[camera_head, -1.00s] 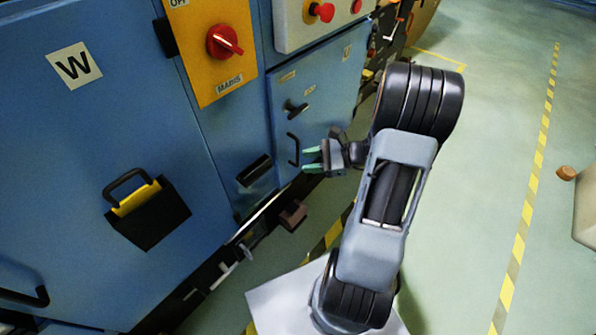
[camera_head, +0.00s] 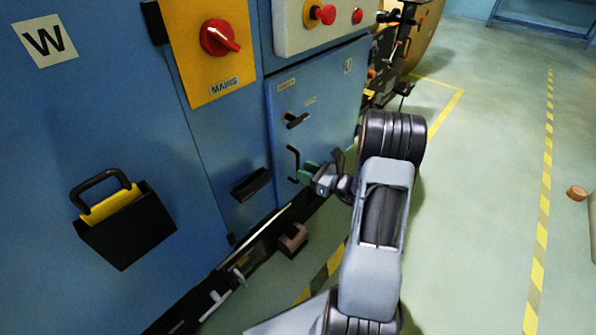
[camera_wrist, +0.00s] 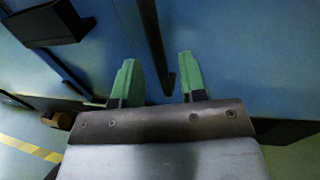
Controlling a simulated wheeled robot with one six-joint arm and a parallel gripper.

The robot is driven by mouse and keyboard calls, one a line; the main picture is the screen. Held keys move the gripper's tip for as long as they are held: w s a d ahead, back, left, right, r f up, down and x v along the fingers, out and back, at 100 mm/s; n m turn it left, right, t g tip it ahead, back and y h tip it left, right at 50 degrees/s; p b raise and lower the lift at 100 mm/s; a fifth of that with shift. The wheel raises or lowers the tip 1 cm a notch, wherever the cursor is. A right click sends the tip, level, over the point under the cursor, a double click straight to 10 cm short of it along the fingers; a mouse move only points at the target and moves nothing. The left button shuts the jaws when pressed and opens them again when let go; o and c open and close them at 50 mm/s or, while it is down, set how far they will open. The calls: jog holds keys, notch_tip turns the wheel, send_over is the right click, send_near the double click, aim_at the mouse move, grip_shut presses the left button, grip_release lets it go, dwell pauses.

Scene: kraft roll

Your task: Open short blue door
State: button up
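The short blue door (camera_head: 330,105) is the small blue panel on the cabinet, below the grey panel with red buttons. It looks closed. It has a black T-shaped latch (camera_head: 296,119) and, below that, a black bar handle (camera_head: 293,164). My gripper (camera_head: 306,171) is at the handle's lower end. In the wrist view my gripper's two green fingers (camera_wrist: 158,80) are apart, and the lower end of the black handle (camera_wrist: 156,50) shows between them, near the right finger. I cannot tell whether a finger touches it.
A brown block (camera_head: 293,240) sits low below the door. The green floor to the right is mostly clear.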

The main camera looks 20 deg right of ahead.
aim_at(298, 181)
jog(key=shift+x, duration=1.55)
grip_shut()
